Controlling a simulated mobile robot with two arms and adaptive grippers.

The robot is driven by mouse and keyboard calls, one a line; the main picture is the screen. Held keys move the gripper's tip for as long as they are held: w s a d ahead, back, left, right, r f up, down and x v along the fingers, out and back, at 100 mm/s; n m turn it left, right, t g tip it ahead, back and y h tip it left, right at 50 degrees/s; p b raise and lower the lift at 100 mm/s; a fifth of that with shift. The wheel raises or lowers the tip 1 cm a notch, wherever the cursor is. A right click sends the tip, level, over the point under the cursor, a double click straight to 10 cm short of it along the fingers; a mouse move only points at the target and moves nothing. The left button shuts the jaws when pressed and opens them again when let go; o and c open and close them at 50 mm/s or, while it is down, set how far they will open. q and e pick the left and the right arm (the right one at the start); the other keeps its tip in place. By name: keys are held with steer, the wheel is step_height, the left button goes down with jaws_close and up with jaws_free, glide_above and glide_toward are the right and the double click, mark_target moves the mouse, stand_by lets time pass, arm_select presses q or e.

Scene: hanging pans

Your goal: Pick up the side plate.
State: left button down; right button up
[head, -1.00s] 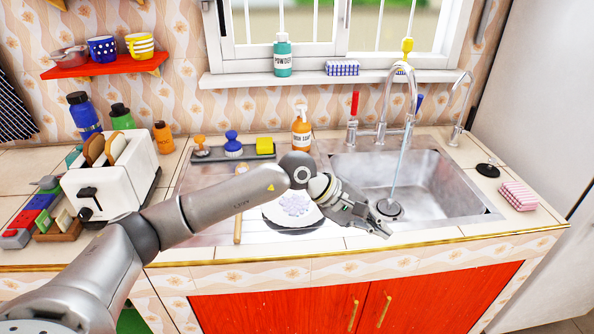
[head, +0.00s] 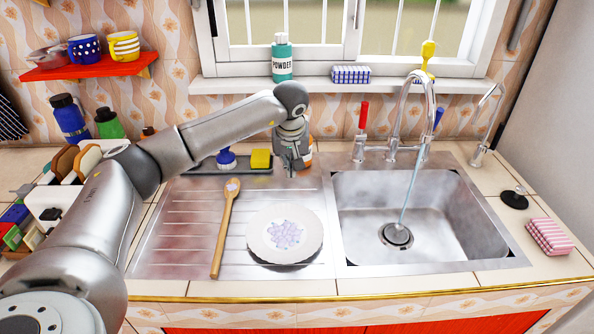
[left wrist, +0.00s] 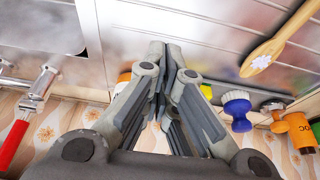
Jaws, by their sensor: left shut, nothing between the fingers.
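The side plate (head: 285,236) is white with a pale purple floral pattern in its middle. It lies on the drainboard left of the sink basin and shows whole in the head view. My left gripper (head: 291,172) is beyond the plate, near the back edge of the drainboard, in front of the orange soap bottle. Its fingers are together and empty in the left wrist view (left wrist: 163,50). The plate cannot be made out in the left wrist view. My right gripper is not in view.
A wooden spoon (head: 225,230) lies left of the plate. A tray (head: 205,166) with a blue brush (head: 226,159) and yellow sponge (head: 261,159) stands behind. The sink basin (head: 455,215) is right, under a running tap (head: 411,110). A pink sponge (head: 549,236) lies far right.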

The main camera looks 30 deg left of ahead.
mark_target(291, 190)
arm_select(q)
steer(key=f, duration=0.3)
steer(key=shift+a+p, duration=0.3)
steer(key=shift+p, duration=0.05)
steer(key=x, duration=0.4)
steer(key=shift+w+d+p, duration=0.1)
steer(key=shift+w+p, duration=0.1)
steer(key=shift+p, duration=0.1)
steer(key=shift+x, duration=0.85)
steer(key=shift+s+d+r+p, duration=0.1)
steer(key=shift+s+d+p, duration=0.3)
steer(key=shift+s, duration=0.2)
steer(key=shift+s+d+r+p, duration=0.15)
steer(key=shift+s+d+p, duration=0.15)
steer(key=shift+s+p, duration=0.25)
steer(key=shift+s+d, duration=0.2)
steer(key=shift+s, duration=0.15)
steer(key=shift+s+d, duration=0.1)
steer(key=shift+s, duration=0.05)
steer(key=shift+f, duration=0.1)
steer(key=shift+s, duration=0.1)
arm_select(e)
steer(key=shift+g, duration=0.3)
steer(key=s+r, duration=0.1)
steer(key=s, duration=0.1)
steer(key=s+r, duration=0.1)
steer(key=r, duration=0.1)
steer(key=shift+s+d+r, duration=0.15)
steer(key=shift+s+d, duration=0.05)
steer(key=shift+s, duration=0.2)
